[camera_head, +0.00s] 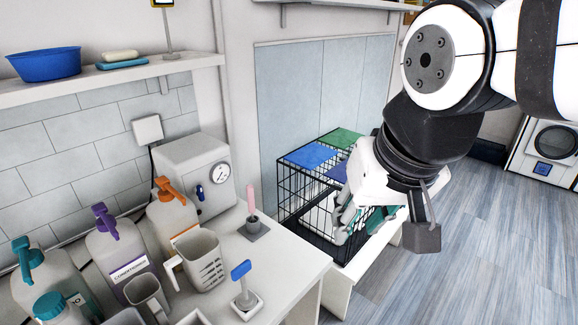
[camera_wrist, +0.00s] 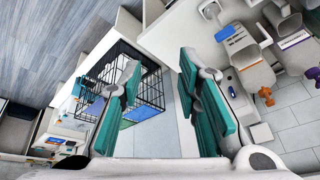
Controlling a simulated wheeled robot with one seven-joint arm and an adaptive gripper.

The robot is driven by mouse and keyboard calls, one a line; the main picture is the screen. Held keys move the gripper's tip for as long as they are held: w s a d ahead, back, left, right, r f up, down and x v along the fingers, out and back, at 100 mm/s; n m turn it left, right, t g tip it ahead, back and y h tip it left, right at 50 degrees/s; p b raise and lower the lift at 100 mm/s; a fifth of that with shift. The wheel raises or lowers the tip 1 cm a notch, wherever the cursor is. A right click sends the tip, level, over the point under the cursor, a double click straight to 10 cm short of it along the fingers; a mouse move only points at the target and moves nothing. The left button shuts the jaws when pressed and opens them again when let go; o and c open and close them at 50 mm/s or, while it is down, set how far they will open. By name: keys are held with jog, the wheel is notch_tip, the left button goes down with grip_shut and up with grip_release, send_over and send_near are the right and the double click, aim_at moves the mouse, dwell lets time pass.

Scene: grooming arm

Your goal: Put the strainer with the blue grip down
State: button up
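A blue-gripped piece (camera_head: 241,270) stands upright on a small white base near the front right corner of the white counter (camera_head: 290,262). It looks like the strainer, though its shape is too small to be sure. My gripper (camera_head: 355,222) hangs to the right of the counter, in front of the wire crate and well apart from the blue grip. In the wrist view my gripper (camera_wrist: 158,68) has its teal-padded fingers spread wide with nothing between them.
A measuring jug (camera_head: 202,262), several capped jugs, a pink-handled tool (camera_head: 251,198) and a white box with a dial (camera_head: 196,165) crowd the counter. The floor at right is clear.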

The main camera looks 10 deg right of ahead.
jog(key=s, duration=0.1)
jog(key=s+d+n, duration=0.1)
jog(key=s, duration=0.1)
jog(key=shift+s+d+f+n+t, duration=0.15)
jog(key=shift+d+n+t, duration=0.15)
jog(key=shift+n+t, duration=0.1)
jog(key=shift+a, duration=0.1)
dwell(0.4)
